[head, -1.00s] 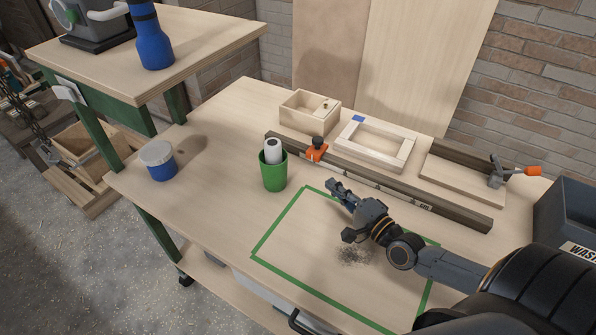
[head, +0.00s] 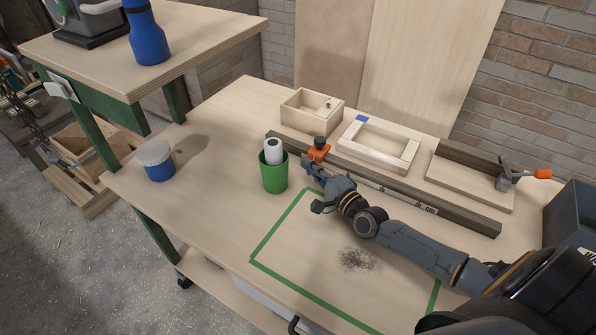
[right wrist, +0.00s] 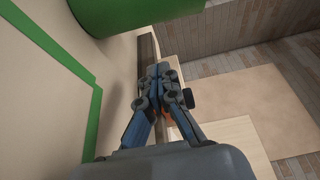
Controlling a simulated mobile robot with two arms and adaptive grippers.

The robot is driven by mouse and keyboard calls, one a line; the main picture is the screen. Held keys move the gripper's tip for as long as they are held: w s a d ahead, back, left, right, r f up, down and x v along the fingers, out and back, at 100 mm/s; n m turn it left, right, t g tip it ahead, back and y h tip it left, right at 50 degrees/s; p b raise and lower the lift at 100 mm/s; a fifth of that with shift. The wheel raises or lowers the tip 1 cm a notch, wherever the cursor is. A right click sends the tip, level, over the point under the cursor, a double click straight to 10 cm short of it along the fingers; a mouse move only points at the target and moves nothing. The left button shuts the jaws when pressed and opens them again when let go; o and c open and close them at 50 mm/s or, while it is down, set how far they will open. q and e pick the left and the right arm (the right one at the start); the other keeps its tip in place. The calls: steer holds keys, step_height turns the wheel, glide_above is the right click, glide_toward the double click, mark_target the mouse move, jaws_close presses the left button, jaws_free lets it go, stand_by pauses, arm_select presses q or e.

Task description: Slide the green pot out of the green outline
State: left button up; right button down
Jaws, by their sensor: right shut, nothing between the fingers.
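The green pot (head: 274,178) stands upright on the workbench with a white roll (head: 273,151) in it. It is outside the green outline (head: 277,226), just left of the outline's far corner. My right gripper (head: 308,163) is shut and empty, just right of the pot, near the orange clamp; I cannot tell whether it touches the pot. In the right wrist view the shut fingers (right wrist: 158,72) point past the pot (right wrist: 135,12), which is cut off at the top. My left gripper is not in view.
A pile of dark shavings (head: 356,259) lies inside the outline. A long dark rail (head: 455,213) with an orange clamp (head: 319,150) runs behind. A blue tub (head: 156,165) stands to the left. The bench between tub and pot is clear.

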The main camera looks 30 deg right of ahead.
mark_target(287, 176)
steer(key=a+p, duration=0.1)
steer(key=a, duration=0.2)
steer(key=shift+a+r, duration=0.1)
steer(key=shift+a, duration=0.15)
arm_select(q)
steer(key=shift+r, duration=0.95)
arm_select(e)
steer(key=shift+a, duration=0.15)
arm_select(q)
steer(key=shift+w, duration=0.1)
arm_select(e)
steer(key=a+p, duration=0.1)
steer(key=a, duration=0.1)
steer(key=shift+w+a, duration=0.1)
steer(key=shift+a, duration=0.55)
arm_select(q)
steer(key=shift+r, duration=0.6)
arm_select(e)
steer(key=shift+d, duration=0.1)
